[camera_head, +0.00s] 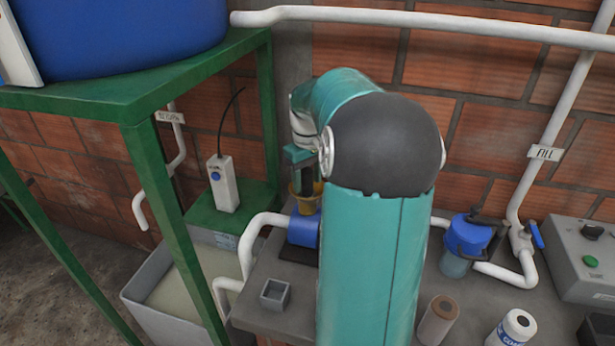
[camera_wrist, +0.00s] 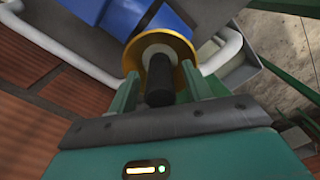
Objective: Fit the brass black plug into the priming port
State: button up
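In the wrist view the black plug (camera_wrist: 160,82) stands between my gripper's (camera_wrist: 163,80) two green fingers. Narrow gaps show between it and both fingers, so my gripper looks open around it. Its far end meets a pale collar in the middle of the yellow funnel-like port (camera_wrist: 178,50). I cannot tell how deep it sits; its brass part is not clear. In the head view the yellow port (camera_head: 306,193) is on top of the blue pump (camera_head: 303,231), with my gripper (camera_head: 303,172) right above it. My arm hides part of this area, and the plug is not distinct there.
A green stand (camera_head: 160,80) with a blue tank (camera_head: 120,30) is left of the pump. White pipes run close by.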

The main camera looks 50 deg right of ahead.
notch_tip(320, 180, up, 12)
jog(key=shift+r, duration=0.2)
dwell(0.5)
jog(key=shift+s, duration=0.15)
dwell(0.5)
